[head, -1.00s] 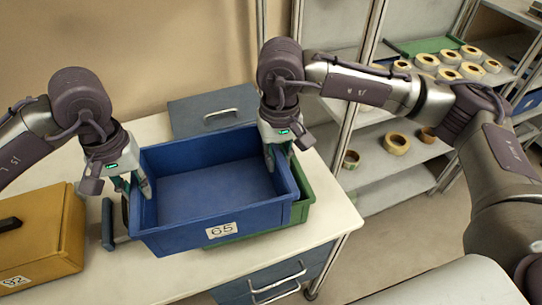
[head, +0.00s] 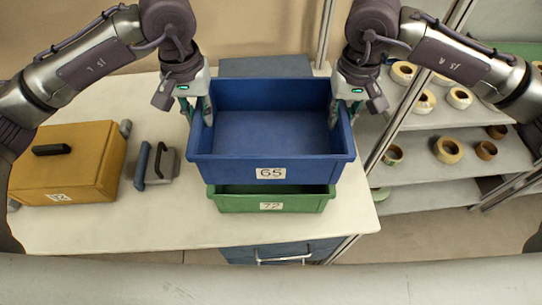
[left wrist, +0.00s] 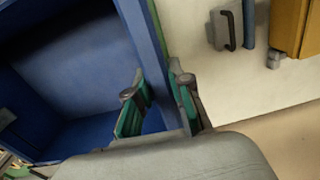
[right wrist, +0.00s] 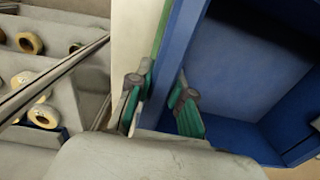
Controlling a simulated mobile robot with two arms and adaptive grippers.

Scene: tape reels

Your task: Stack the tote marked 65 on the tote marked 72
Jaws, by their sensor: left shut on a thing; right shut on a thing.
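The blue tote marked 65 (head: 271,173) is empty and upright, directly above the green tote marked 72 (head: 270,205) in the head view. The green tote stands on the table; its front and part of its inside show below the blue one. Whether the two touch cannot be told. My left gripper (head: 203,112) is shut on the blue tote's left wall, one finger inside and one outside, as the left wrist view (left wrist: 157,88) shows. My right gripper (head: 343,112) is shut on its right wall the same way, seen in the right wrist view (right wrist: 158,88).
A yellow case (head: 85,165) with a black handle stands at the left of the white table (head: 120,228). A small grey handled object (head: 160,165) lies between it and the totes. Shelves with tape reels (head: 447,150) stand at the right. The table's front left is clear.

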